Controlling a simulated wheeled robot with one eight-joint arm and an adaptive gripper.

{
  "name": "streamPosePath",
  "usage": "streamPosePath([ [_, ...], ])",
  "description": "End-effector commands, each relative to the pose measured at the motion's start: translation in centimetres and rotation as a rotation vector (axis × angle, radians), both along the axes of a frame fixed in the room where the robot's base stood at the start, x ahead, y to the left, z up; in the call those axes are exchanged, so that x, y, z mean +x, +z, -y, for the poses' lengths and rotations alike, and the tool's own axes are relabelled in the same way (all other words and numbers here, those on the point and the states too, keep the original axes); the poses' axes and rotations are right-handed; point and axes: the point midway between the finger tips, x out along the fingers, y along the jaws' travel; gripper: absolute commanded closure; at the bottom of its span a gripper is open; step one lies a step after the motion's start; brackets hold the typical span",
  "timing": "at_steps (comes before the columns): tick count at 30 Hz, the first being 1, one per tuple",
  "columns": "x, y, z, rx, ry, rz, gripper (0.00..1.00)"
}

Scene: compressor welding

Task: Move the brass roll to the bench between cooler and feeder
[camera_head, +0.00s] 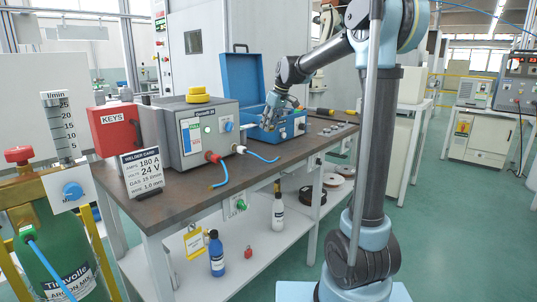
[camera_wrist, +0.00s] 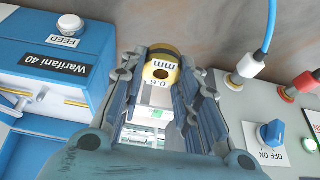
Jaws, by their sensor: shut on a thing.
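The brass roll (camera_wrist: 161,70) is a small yellow-rimmed spool with "0.6 mm" on its pale face and a dark central hole. My gripper (camera_wrist: 160,78) is shut on it, with the roll between the fingertips in the wrist view. In the head view my gripper (camera_head: 272,118) is low, between the grey unit (camera_head: 204,140) and the blue feeder (camera_head: 291,129); the roll cannot be made out there. The feeder (camera_wrist: 60,50), marked "Warifani 40", is left in the wrist view, and the grey unit (camera_wrist: 240,108) is right. Whether the roll touches the bench (camera_head: 215,180) cannot be told.
Red and white connectors (camera_wrist: 247,65) with a blue hose (camera_wrist: 270,25) stick out from the grey unit's front. The feeder's blue lid (camera_head: 242,80) stands open. A welder card (camera_head: 141,173) and red key box (camera_head: 115,130) stand at the bench's left; the brown front strip looks mostly clear.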

Motion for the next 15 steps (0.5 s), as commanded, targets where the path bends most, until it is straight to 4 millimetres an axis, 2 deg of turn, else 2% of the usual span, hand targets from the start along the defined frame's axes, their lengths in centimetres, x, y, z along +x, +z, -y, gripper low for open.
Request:
streamPosePath([
  [9,-0.2,-4.8,-0.4,0.0,0.005,0.0,1.0],
  [15,-0.2,-5.9,-0.5,0.0,0.006,0.0,1.0],
])
